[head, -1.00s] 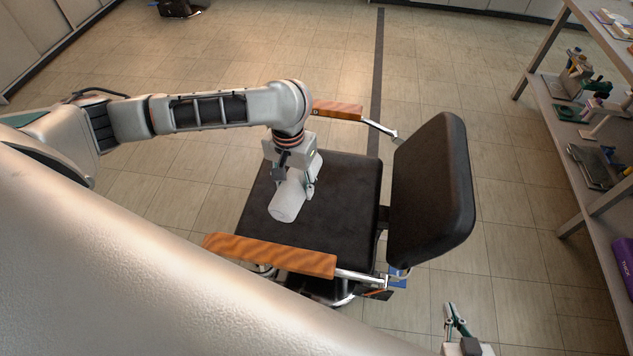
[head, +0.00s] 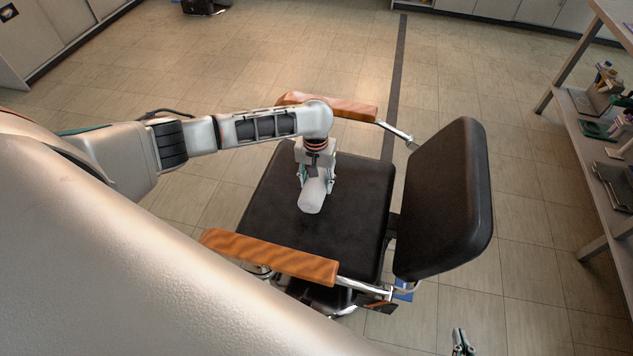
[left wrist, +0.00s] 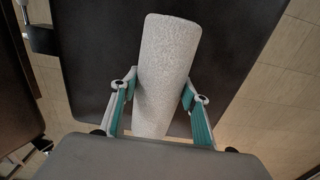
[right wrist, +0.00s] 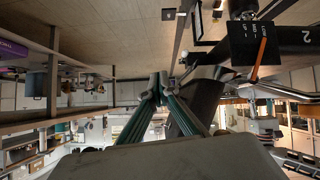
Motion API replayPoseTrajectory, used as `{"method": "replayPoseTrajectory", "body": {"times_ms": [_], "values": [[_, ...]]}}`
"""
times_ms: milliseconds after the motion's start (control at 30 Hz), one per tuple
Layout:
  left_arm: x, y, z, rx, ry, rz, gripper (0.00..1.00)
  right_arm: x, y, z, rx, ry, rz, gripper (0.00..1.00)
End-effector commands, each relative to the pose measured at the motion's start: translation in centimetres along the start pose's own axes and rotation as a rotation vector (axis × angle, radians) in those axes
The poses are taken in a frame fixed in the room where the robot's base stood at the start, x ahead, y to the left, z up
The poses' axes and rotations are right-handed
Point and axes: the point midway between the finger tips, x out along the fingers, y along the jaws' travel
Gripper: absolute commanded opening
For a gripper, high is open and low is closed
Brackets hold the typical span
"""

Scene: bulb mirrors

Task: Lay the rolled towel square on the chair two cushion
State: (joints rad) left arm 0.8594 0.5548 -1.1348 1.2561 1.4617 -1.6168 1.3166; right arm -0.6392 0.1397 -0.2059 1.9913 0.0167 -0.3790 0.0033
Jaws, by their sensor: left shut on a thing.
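The rolled towel (head: 312,196) is a white cylinder over the black seat cushion (head: 345,240) of the chair. My left gripper (head: 317,180) comes down from above and is shut around the towel's sides. The left wrist view shows the towel (left wrist: 165,75) between the two fingers of the left gripper (left wrist: 160,90), slightly slanted against the cushion (left wrist: 90,50). I cannot tell whether the towel touches the cushion. My right gripper (head: 462,342) is at the bottom edge of the head view, away from the seat. Its fingertips are together and empty in the right wrist view (right wrist: 160,88).
The chair has a black backrest (head: 445,200) to the right and wooden armrests at the near (head: 270,256) and far (head: 340,108) sides. A dark part in the right wrist view bears a "2" (right wrist: 306,37). A shelf (head: 600,150) with items stands at far right.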

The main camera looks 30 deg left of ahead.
Motion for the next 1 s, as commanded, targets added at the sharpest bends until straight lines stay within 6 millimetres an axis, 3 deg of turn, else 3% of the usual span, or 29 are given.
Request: {"method": "replayPoseTrajectory", "body": {"times_ms": [167,533,1000], "values": [[-0.5,0.0,0.1,-0.002,0.002,0.001,0.22,-0.6,0.3,-1.6,0.007,0.014,0.002,0.0],[3.2,-0.1,0.2,-0.001,-0.002,0.0,0.22,-0.3,-0.4,0.5,0.008,-0.012,-0.008,0.0],[3.8,0.0,0.1,0.0,0.001,0.001,0.22,-0.2,-0.3,0.2,0.004,-0.009,-0.005,0.0]]}}
